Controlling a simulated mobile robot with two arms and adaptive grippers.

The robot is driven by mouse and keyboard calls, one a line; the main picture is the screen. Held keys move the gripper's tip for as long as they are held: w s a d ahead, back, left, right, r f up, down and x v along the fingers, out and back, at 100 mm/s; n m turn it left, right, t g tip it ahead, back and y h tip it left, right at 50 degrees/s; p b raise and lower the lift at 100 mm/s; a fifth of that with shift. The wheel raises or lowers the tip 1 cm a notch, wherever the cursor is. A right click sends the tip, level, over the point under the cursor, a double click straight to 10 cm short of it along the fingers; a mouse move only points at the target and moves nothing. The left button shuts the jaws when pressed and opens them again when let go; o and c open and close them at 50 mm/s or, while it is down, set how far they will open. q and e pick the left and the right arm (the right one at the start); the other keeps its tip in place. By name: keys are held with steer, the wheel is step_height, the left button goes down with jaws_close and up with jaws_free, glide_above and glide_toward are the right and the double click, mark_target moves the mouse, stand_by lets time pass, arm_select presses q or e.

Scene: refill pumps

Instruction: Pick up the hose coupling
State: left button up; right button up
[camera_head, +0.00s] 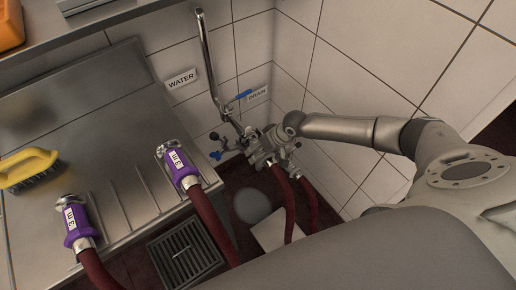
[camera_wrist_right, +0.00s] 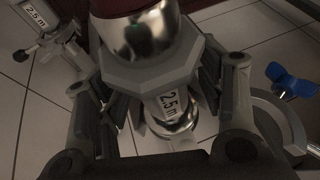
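A grey hose coupling (camera_wrist_right: 165,100) labelled 2.5 m, with an eight-sided collar and a shiny metal end, fills the middle of the right wrist view. My right gripper (camera_wrist_right: 163,95) has one finger on each side of it; whether the pads press on it is hidden. In the head view my right gripper (camera_head: 262,148) is at the wall taps, among grey couplings on dark red hoses. A second grey coupling (camera_wrist_right: 50,40), also labelled 2.5 m, is at the upper left of the wrist view. My left gripper is not in view.
Two purple couplings (camera_head: 180,168) (camera_head: 77,222) labelled 3 m sit at the steel counter's edge. A yellow brush (camera_head: 30,167) lies on the counter (camera_head: 75,105). A blue-handled tap (camera_head: 240,96) and pipe (camera_head: 208,60) are close to my right gripper. A floor drain (camera_head: 185,253) lies below.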

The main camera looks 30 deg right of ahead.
steer(key=c, duration=1.2)
jaws_close()
steer(key=shift+r, duration=0.45)
step_height(320, 180, up, 2)
steer(key=shift+w+r, duration=0.1)
steer(key=s+r, duration=0.2)
steer(key=r, duration=0.1)
steer(key=s+r, duration=0.2)
steer(key=s, duration=0.1)
steer(key=shift+r+p, duration=0.3)
steer(key=shift+r, duration=0.1)
steer(key=s+r, duration=0.4)
steer(key=s, duration=0.5)
steer(key=shift+a, duration=0.2)
